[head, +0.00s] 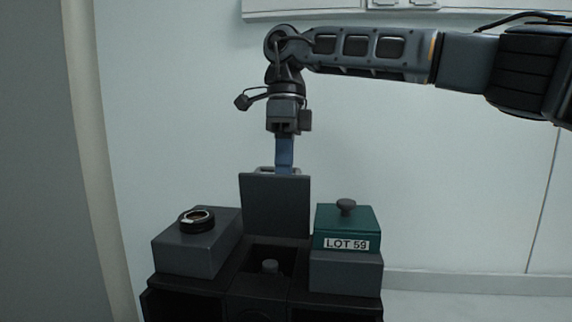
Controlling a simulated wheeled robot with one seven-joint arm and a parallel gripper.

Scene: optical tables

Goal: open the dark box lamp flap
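The dark box lamp flap (275,204) is a flat dark grey panel standing upright behind an opening in the dark box (259,304). A pale handle bar shows at its top edge. I cannot tell whether the fingers are closed on the handle.
On the right, a grey block (346,273) carries a green knobbed box (345,224) labelled LOT 59. A pale wall (450,190) stands behind.

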